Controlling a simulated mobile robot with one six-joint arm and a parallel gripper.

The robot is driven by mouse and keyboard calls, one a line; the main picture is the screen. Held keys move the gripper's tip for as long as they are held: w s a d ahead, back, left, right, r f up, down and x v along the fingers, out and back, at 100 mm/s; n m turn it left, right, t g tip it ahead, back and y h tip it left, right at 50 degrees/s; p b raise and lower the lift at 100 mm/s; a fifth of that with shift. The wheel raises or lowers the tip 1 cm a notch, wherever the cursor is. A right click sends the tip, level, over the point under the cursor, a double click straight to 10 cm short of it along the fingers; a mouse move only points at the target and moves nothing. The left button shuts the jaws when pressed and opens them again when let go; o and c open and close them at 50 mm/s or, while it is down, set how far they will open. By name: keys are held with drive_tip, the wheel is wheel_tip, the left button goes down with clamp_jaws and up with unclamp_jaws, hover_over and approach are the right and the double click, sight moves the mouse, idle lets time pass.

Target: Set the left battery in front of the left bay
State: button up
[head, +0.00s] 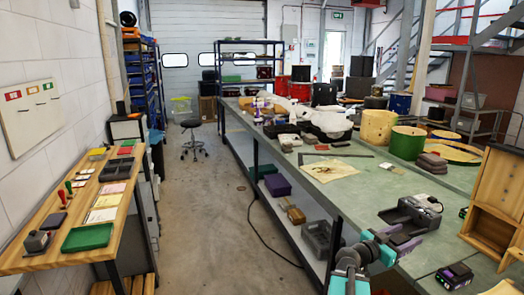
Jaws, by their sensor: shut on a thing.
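My gripper (402,246) is at the lower right, over the near part of the green bench and just in front of the black charger (412,211). It is shut on a dark and purple thing that looks like the left battery; the wrist and fingers hide most of it. Another dark battery with a purple top (455,275) sits on the bench to the right of my gripper. A small dark block with a green mark (464,212) lies right of the charger. The charger's bays are partly hidden, and I cannot tell how high the held thing is.
A wooden cabinet with open compartments (495,200) stands at the right edge. Drum shells (407,143), a cloth (330,170) and dark blocks (432,163) lie farther along the bench (375,190). The bench top between charger and cabinet is mostly clear.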

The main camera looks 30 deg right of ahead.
drive_tip(key=w+a+f+n+t+b, duration=0.1)
drive_tip(key=w+a+f+n+t, duration=0.15)
drive_tip(key=w+a, duration=0.7)
drive_tip(key=w+a+f+n+t+y+b, duration=0.15)
drive_tip(key=w+a+t, duration=0.25)
drive_tip(key=w+a, duration=0.6)
drive_tip(key=w+a+f+n+t, duration=0.2)
drive_tip(key=w+a+n+t, duration=0.1)
drive_tip(key=w+a, duration=0.7)
drive_tip(key=w+a+f+n+t+y+b, duration=0.15)
drive_tip(key=w+a, duration=0.25)
drive_tip(key=a, duration=0.6)
drive_tip(key=w+a+f+n+t+y, duration=0.1)
drive_tip(key=w+a+f+t, duration=0.2)
drive_tip(key=a, duration=0.8)
drive_tip(key=s+a, duration=0.2)
drive_tip(key=a, duration=1.2)
drive_tip(key=shift+s+f+b, duration=0.3)
drive_tip(key=shift+s+b, duration=0.1)
drive_tip(key=shift+b, duration=0.05)
drive_tip(key=shift+a, duration=0.15)
